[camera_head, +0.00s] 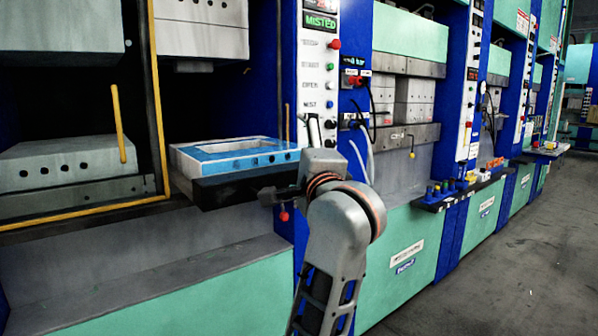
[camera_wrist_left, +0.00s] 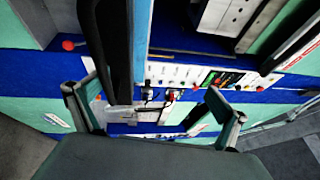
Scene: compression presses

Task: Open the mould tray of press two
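The mould tray, a blue and white frame (camera_head: 232,153) on a dark slab (camera_head: 225,189), sticks out from the press opening in the head view. My left gripper (camera_head: 292,165) is at the tray's right front corner. In the left wrist view my left gripper (camera_wrist_left: 151,80) has its fingers spread wide, with nothing held between them. A long dark bar (camera_wrist_left: 103,40), probably the slab's edge, reaches down close to the left finger; I cannot tell whether they touch. My right gripper is in neither view.
A control panel (camera_head: 318,85) with a "MISTED" display stands right behind my left gripper. A red knob (camera_head: 284,216) is below the slab. A yellow-edged door frame (camera_head: 157,110) is at left. More presses (camera_head: 405,90) line the wall; the floor (camera_head: 500,260) at right is clear.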

